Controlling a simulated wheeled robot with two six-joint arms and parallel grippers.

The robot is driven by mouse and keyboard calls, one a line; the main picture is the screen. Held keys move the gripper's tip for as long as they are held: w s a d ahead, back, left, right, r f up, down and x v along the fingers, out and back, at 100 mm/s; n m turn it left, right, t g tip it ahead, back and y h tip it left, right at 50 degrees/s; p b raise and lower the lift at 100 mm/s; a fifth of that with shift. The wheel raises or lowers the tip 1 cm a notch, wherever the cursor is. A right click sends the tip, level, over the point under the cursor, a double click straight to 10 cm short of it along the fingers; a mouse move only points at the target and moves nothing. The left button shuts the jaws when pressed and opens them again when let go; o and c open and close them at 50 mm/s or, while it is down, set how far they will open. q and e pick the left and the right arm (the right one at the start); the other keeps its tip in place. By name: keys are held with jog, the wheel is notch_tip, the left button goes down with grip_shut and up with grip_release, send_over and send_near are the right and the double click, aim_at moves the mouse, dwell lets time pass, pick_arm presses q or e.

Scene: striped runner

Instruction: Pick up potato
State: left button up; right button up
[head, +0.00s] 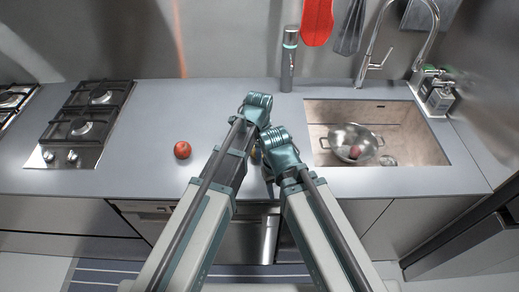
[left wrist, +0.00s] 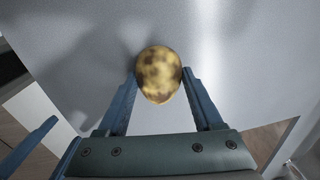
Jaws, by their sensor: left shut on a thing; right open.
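The potato (left wrist: 158,72) is yellow with brown mottling. In the left wrist view it sits between the two blue fingertips of my left gripper (left wrist: 160,85), which is shut on it. The grey counter lies behind it; I cannot tell whether the potato touches it. In the head view only a small yellowish patch of the potato shows between my arms, and the left fingers are hidden. My right gripper (head: 268,176) is open, close beside the left arm over the counter's front part; its fingers are mostly hidden by its own wrist.
A red tomato or apple (head: 182,150) lies on the counter (head: 160,110) to the left, near a gas hob (head: 85,125). At right, the sink (head: 412,125) holds a metal colander (head: 340,137) with a reddish item. A dark cylinder (head: 288,65) stands at the back.

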pick_arm(q)
notch_tip(320, 180, up, 10)
jog(key=p, duration=1)
